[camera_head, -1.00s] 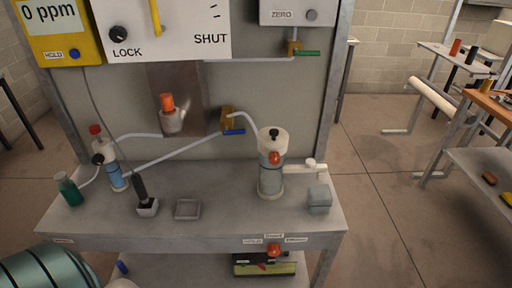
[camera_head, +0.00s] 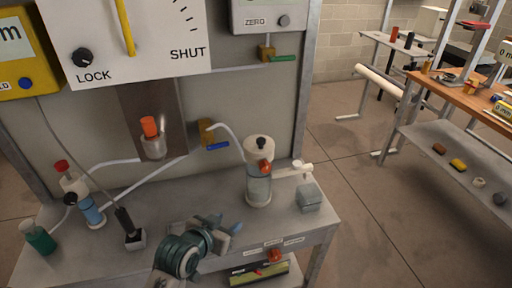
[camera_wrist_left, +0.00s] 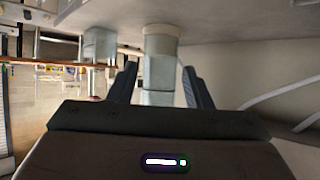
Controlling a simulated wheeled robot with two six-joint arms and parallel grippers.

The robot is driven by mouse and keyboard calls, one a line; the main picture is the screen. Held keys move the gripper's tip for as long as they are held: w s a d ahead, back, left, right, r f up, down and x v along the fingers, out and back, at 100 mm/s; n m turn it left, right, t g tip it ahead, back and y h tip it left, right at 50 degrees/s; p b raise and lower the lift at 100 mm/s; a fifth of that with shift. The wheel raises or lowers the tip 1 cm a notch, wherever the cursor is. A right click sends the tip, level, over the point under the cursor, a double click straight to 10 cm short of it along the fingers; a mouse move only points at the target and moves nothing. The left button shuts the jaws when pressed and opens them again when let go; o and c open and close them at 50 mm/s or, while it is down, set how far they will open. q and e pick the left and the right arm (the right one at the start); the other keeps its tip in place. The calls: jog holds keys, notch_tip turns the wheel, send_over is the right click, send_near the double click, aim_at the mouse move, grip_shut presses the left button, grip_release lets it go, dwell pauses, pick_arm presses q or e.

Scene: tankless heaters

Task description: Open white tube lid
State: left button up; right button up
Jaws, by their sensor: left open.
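A clear upright canister (camera_head: 259,185) with a white top and a black knob stands on the grey bench. A short white side tube (camera_head: 285,173) leaves its right side and ends in a small white cap (camera_head: 297,165). I cannot tell for sure which white part is the tube lid. My left gripper (camera_head: 222,226) is open and empty, low in front of the canister. In the left wrist view, which looks inverted, the canister (camera_wrist_left: 160,72) shows beyond and between the open fingers (camera_wrist_left: 158,84). My right gripper is not in view.
A translucent block (camera_head: 309,198) sits right of the canister. An orange valve knob (camera_head: 265,168) is on the canister's front. A blue-handled valve (camera_head: 207,135) and a panel (camera_head: 125,40) stand behind. A black-handled probe (camera_head: 127,223) is at left.

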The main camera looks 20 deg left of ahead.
aim_at(259, 142)
pick_arm(q)
jog(key=w+d+r+t+h, duration=0.15)
jog(key=w+r+t, duration=0.55)
jog(key=r, duration=0.8)
jog(key=shift+g, duration=0.5)
jog(key=w+p, duration=0.1)
jog(key=w, duration=0.2)
jog(key=w+d, duration=0.1)
jog(key=w, duration=0.3)
jog(key=w+p, duration=0.1)
jog(key=w, duration=0.2)
jog(key=shift+w+d+p, duration=0.25)
jog(key=shift+d+p, duration=0.1)
jog(key=shift+d, duration=0.05)
jog(key=shift+w+d+f, duration=0.1)
jog(key=shift+w+d, duration=0.05)
jog(key=shift+w, duration=0.5)
grip_shut()
